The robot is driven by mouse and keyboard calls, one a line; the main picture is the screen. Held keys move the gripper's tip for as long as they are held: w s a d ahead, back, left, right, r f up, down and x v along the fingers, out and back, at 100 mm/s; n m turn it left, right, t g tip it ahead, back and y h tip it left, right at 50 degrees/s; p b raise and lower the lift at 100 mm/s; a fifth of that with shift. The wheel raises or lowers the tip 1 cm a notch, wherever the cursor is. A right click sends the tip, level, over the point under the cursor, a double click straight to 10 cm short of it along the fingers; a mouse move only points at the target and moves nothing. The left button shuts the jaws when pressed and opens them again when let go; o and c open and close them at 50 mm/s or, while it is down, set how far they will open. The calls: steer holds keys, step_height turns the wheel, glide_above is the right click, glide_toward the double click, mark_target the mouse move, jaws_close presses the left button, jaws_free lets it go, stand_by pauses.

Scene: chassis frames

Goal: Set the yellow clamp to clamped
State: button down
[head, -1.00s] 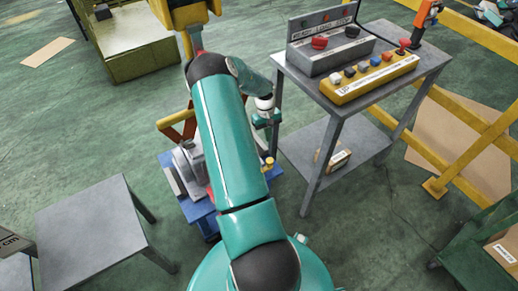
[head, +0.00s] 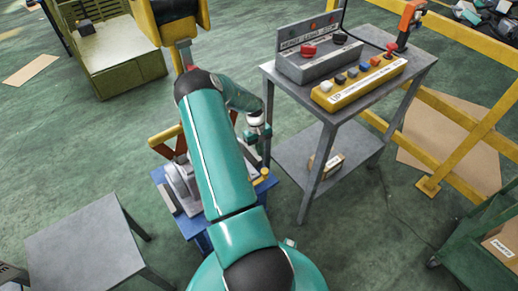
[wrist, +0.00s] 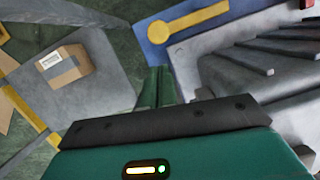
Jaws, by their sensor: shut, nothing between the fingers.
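The yellow clamp (wrist: 188,20) shows in the wrist view as a flat yellow lever with a round end, lying over a blue plate (wrist: 151,55) beside a grey machined block (wrist: 215,45). In the head view a small yellow part, likely its end, shows at the right edge of the blue stand (head: 200,242). My gripper (head: 258,132) hangs above and near that edge. Its green fingers (wrist: 157,88) are shut and empty, below and apart from the lever in the wrist picture. My arm hides much of the stand and block in the head view.
A grey table (head: 345,110) with a yellow button panel (head: 360,84) and a lower shelf stands close right of my gripper. A cardboard box (wrist: 66,66) lies on that shelf. A low grey table (head: 85,245) is at left. Yellow rails (head: 480,140) stand at right.

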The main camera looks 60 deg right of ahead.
steer(key=x, duration=0.7)
